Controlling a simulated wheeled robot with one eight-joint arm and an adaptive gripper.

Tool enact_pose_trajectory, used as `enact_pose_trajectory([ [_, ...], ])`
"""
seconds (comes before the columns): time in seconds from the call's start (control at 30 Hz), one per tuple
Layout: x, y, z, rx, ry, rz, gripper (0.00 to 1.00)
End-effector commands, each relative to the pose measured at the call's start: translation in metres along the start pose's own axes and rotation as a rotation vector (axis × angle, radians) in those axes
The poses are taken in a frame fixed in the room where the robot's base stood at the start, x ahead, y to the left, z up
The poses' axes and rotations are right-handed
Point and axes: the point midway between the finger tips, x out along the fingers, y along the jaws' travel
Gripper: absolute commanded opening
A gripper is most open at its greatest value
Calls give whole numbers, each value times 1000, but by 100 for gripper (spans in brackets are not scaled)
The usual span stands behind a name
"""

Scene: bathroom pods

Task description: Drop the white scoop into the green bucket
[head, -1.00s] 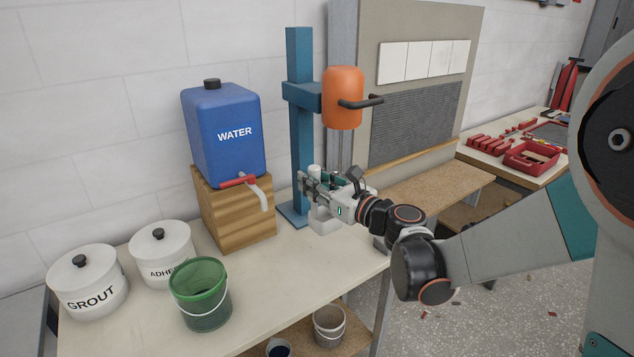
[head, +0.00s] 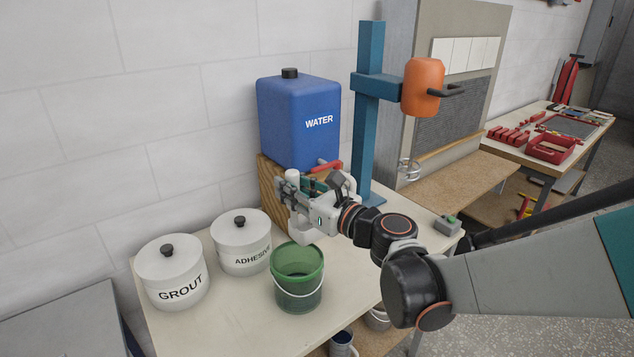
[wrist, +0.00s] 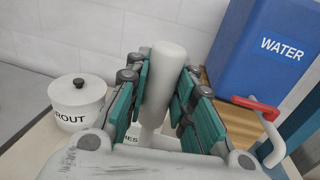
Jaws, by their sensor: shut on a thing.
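The white scoop (head: 302,228) is in my gripper (head: 296,187). My fingers are closed around its upright handle, which stands between the teal finger pads in the wrist view (wrist: 165,75). The scoop hangs below my fingers in the head view, above the bench and in front of the water tank's wooden stand. The green bucket (head: 297,297) stands upright on the bench, just below the scoop in the picture. Its open mouth shows, and the scoop appears above its far rim. The bucket cannot be made out in the wrist view.
White tubs marked GROUT (head: 172,275) and ADHESIVE (head: 240,243) stand left of the bucket. The blue water tank (head: 299,120), with its red-handled tap, and the blue post (head: 369,120) stand behind my gripper. The bench in front of the tubs is clear.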

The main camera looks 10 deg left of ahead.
Motion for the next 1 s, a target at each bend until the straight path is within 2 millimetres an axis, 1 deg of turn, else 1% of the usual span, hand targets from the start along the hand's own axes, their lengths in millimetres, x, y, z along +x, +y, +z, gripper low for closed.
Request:
enact_pose_trajectory([
  [0.17, 0, 1, -8, 0, 0, 1, 0],
  [0.27, 1, 1, -17, 0, 0, 1, 0],
  [0.6, 0, 1, -54, 0, 0, 1, 0],
  [0.73, 0, 0, -60, 0, 0, 1, 0],
  [0.97, 0, 0, -60, 0, 0, 1, 0],
  [1.0, 0, 0, -60, 0, 0, 1, 25],
])
